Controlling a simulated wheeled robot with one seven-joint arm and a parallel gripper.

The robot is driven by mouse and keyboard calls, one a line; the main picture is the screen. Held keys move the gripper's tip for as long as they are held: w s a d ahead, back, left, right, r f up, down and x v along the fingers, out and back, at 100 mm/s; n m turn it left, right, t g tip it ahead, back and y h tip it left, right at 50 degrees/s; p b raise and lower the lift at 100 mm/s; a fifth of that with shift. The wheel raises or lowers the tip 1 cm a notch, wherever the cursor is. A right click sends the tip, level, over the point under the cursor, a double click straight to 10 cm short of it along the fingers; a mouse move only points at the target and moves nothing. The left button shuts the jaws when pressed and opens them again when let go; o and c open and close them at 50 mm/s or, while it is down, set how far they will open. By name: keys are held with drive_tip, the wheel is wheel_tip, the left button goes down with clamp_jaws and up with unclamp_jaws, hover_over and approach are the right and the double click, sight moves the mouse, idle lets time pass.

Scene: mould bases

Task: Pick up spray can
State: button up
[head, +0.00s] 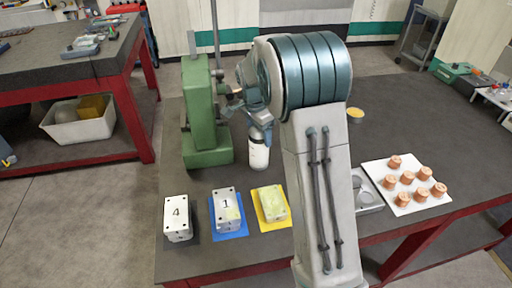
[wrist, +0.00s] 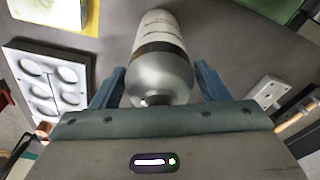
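The spray can (head: 258,156) is a white cylinder with a grey top, standing on the dark table to the right of the green press. My gripper (head: 260,122) is above it, at its upper end, and partly hides it. In the wrist view the can (wrist: 161,62) shows its silver shoulder and dark band between the two blue fingers of my gripper (wrist: 160,82). The fingers are on either side of the can, with a narrow gap at the left finger and a very small one at the right. The gripper looks open.
A green press (head: 201,115) stands close on the left. Numbered metal blocks (head: 177,215) (head: 227,208) and a yellowish block (head: 273,204) lie along the front edge. A white board (head: 376,176) with several copper pieces is at the right. The table's back right is mostly clear.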

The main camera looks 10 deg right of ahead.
drive_tip(key=c, duration=1.3)
drive_tip(key=shift+r, duration=0.15)
